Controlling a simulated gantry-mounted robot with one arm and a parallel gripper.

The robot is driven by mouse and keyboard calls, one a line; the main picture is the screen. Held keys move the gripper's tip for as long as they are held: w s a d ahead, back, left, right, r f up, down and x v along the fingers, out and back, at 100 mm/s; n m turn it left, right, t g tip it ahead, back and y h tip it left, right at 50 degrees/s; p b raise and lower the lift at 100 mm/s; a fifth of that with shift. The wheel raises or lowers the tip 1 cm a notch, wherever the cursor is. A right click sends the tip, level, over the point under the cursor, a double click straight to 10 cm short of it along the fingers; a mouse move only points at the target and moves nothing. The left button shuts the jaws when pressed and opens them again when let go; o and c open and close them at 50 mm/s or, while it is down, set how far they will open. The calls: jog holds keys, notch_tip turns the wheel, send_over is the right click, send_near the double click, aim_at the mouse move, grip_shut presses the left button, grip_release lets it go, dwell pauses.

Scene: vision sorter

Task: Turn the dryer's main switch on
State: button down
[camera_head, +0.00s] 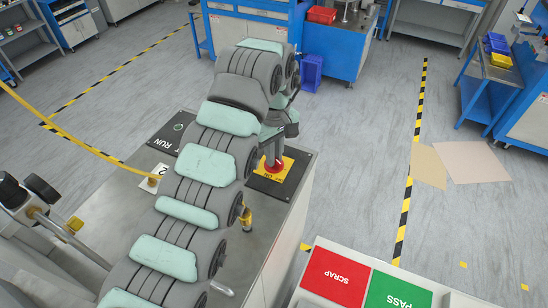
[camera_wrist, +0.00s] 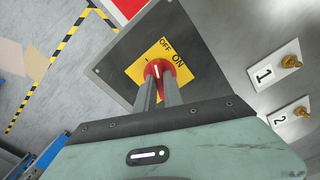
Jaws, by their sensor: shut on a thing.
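The main switch is a red rotary knob (camera_wrist: 158,66) with a white line on it, on a yellow plate (camera_wrist: 183,68) lettered OFF and ON. The plate is fixed to a dark square panel (camera_wrist: 120,62). My gripper (camera_wrist: 159,84) comes down on the knob, its two fingers shut on it from either side. In the wrist view the white line runs roughly up the picture, toward the OFF lettering; its exact setting is hard to tell. In the head view the knob's red edge (camera_head: 274,167) and yellow plate (camera_head: 287,180) show beneath my gripper (camera_head: 271,157), partly hidden by my arm.
A dark RUN panel (camera_head: 172,132) lies left of my arm. Red SCRAP (camera_head: 336,276) and green PASS (camera_head: 398,291) areas are at the front right. Open floor lies right of the bench.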

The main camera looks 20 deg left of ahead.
jog(key=m+b, duration=0.3)
jog(key=m, duration=0.3)
jog(key=shift+f, duration=0.15)
jog(key=m+b, duration=0.3)
jog(key=m, duration=0.3)
jog(key=shift+m, duration=0.3)
jog(key=c, duration=1.5)
grip_release()
jog(key=shift+o, duration=0.2)
jog(key=shift+r, duration=0.2)
notch_tip(320, 180, up, 11)
jog(key=p, duration=0.9)
jog(key=shift+p, duration=0.35)
